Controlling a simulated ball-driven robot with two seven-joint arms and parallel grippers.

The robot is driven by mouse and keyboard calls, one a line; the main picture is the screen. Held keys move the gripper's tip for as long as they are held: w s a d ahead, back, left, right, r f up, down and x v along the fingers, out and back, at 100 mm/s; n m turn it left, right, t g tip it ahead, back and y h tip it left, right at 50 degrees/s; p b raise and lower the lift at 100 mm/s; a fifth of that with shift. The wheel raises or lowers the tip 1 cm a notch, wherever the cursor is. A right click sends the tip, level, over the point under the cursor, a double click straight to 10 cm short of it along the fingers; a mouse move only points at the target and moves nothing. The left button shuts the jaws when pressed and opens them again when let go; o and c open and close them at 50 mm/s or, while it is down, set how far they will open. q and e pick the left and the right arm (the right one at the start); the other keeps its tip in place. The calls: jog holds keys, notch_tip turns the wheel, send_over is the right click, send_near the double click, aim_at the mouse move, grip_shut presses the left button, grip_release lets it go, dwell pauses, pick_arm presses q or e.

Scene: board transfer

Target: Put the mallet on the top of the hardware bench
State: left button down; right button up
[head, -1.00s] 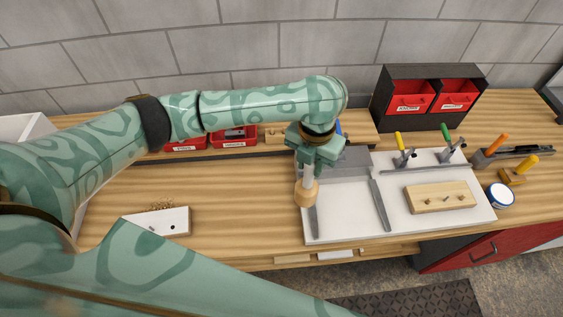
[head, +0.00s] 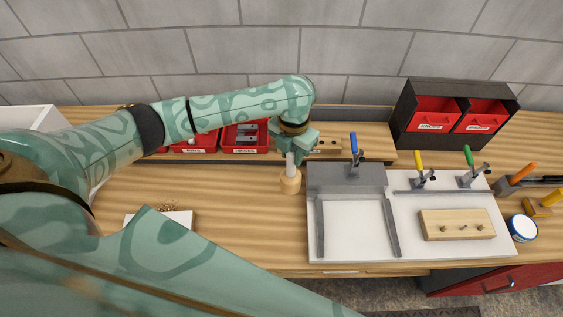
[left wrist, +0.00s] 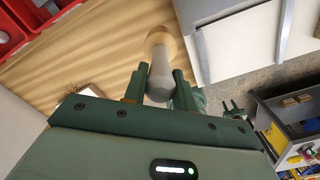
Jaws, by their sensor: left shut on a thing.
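The mallet (head: 290,183) has a pale wooden head and a grey handle. My left gripper (head: 293,146) is shut on the mallet's handle, with the head hanging downward over the bench. The left wrist view shows the handle between the fingers (left wrist: 158,88) and the wooden head (left wrist: 161,40) beyond them. I cannot tell whether the head touches the wood. The hardware bench (head: 240,225) has a bare wooden top under and around the mallet. My right gripper is not in view.
A white board (head: 355,240) with a grey fixture lies just right of the mallet. Clamps with blue (head: 354,145), yellow and green handles stand behind. Red bins (head: 245,138) sit on the rear shelf. A white block (head: 180,217) lies at left; bare wood lies between.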

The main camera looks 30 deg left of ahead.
pick_arm(q)
jog(key=a+f, duration=0.2)
jog(key=f, duration=0.1)
jog(key=shift+w+a+f+b, duration=0.2)
jog(key=shift+w+a+b, duration=0.1)
jog(key=shift+w+a, duration=0.1)
jog(key=shift+w+a+f+b, duration=0.1)
jog(key=shift+a+f+b, duration=0.1)
jog(key=shift+f, duration=0.75)
jog(key=shift+a+f+b, duration=0.1)
jog(key=shift+f+b, duration=0.1)
jog(key=shift+f, duration=0.7)
jog(key=shift+f, duration=0.2)
jog(key=c, duration=1.1)
grip_release()
notch_tip(320, 180, up, 12)
jog(key=p, duration=0.3)
send_over(283, 169)
jog(key=shift+w+a+r, duration=0.15)
jog(key=shift+a+r, duration=0.05)
jog(key=shift+a, duration=0.15)
